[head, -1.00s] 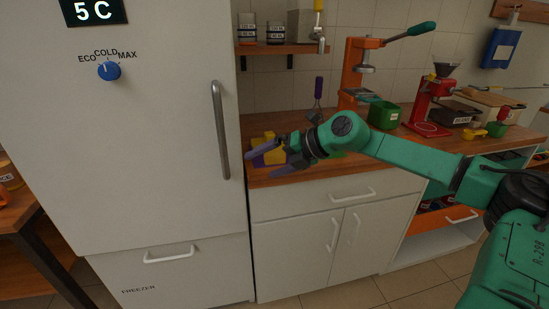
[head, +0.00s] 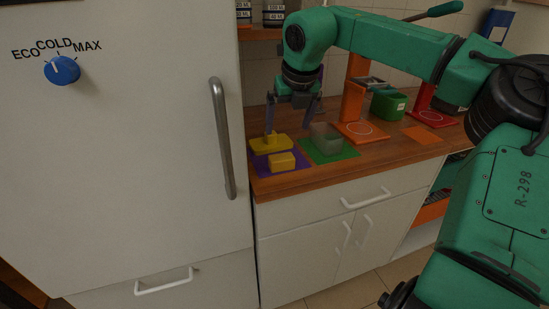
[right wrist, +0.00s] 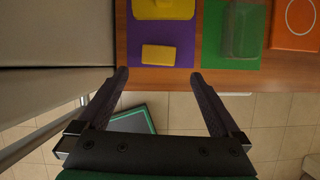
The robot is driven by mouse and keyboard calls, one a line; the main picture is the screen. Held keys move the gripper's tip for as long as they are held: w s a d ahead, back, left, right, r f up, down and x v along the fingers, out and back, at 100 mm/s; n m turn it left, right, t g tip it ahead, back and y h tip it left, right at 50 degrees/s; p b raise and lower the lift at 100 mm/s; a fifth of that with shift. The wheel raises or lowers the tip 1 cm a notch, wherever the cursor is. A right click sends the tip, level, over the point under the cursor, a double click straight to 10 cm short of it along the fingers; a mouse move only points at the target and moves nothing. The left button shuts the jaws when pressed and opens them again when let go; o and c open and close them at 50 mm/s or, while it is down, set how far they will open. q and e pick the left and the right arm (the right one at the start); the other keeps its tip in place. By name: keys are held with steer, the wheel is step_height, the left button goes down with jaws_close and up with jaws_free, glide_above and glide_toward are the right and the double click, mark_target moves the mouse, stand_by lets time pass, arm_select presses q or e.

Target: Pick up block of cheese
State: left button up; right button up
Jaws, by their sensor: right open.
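The block of cheese (head: 283,161) is a small yellow block near the front edge of a purple mat (head: 261,170) on the wooden counter. It also shows in the right wrist view (right wrist: 158,54), just beyond the fingertips and between their lines. My right gripper (head: 291,118) is open and empty, pointing down above the counter behind the block, apart from it. Its two dark fingers also show in the right wrist view (right wrist: 159,74). My left gripper is not in view.
A larger yellow piece (head: 268,144) with a raised top sits behind the block on the mat. A clear container (head: 325,137) stands on a green mat (head: 335,153) to the right. An orange press (head: 354,100) stands further right. The fridge (head: 150,130) is close on the left.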

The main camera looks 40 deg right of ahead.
glide_toward(282, 156)
step_height(282, 156, down, 2)
steer(key=p+x, duration=0.1)
steer(key=x, duration=0.5)
steer(key=shift+w, duration=0.2)
steer(key=shift+w+f, duration=0.2)
steer(key=shift+f, duration=0.05)
steer(key=shift+r, duration=0.1)
steer(key=c, duration=1.2)
arm_select(q)
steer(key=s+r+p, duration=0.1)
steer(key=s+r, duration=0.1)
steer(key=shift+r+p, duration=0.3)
steer(key=shift+p, duration=0.05)
arm_select(e)
step_height(282, 156, up, 20)
